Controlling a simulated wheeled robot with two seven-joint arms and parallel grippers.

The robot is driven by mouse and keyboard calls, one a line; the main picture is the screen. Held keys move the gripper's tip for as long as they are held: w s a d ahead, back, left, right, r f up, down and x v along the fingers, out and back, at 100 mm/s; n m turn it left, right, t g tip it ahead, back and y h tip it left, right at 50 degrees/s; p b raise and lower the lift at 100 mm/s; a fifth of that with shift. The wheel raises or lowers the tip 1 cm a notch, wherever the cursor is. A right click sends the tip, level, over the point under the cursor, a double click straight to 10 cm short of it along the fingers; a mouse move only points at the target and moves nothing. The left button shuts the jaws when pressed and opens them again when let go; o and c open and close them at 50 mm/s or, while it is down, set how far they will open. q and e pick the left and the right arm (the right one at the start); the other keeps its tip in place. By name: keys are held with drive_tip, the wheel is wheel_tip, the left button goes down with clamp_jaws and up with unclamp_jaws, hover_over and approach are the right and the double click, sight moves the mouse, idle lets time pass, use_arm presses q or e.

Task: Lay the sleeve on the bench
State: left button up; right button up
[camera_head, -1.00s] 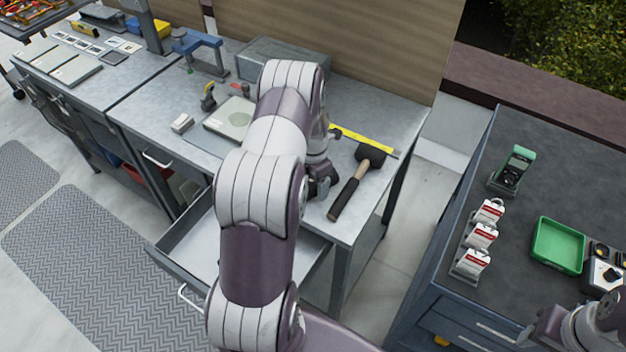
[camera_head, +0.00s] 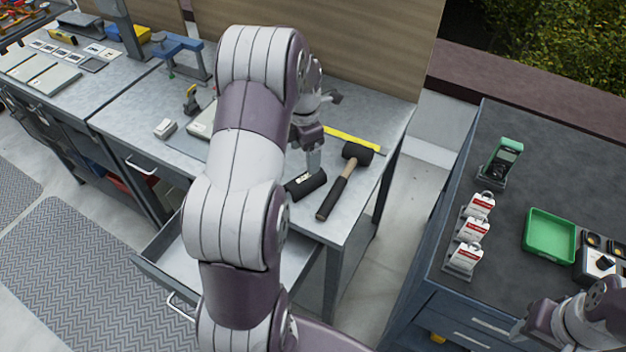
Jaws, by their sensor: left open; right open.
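The sleeve (camera_head: 306,184), a dark cylinder with a small white label, lies on its side on the bench (camera_head: 366,112) near its front edge, left of the mallet. My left gripper (camera_head: 314,163) is open, with a grey finger pointing down just above or against the sleeve. The overlap hides whether they touch. My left forearm covers the middle of the bench. My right gripper (camera_head: 522,328) is at the lower right, in front of the other workbench, open and seemingly empty. Its fingers show poorly.
A black-headed mallet (camera_head: 345,180) lies close right of the sleeve, with a yellow strip (camera_head: 352,140) behind it. An open drawer (camera_head: 165,268) juts out below the bench. A green tray (camera_head: 550,237) and several white-and-red tagged items (camera_head: 473,230) sit on the right workbench.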

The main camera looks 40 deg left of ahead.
use_arm(q)
drive_tip(key=s+d+r+m, duration=0.1)
drive_tip(key=s+d+m, duration=0.3)
drive_tip(key=m, duration=0.6)
drive_tip(key=s+d+r+m+t, duration=0.1)
drive_tip(key=s+d+m, duration=0.4)
drive_tip(key=d+m, duration=0.3)
drive_tip(key=s+d+r+m, duration=0.1)
drive_tip(key=s+d+m, duration=0.4)
drive_tip(key=m, duration=0.7)
drive_tip(key=shift+s+d+m, duration=0.25)
drive_tip(key=shift+d+m, duration=0.15)
drive_tip(key=shift+d, duration=0.4)
drive_tip(key=shift+d, duration=0.1)
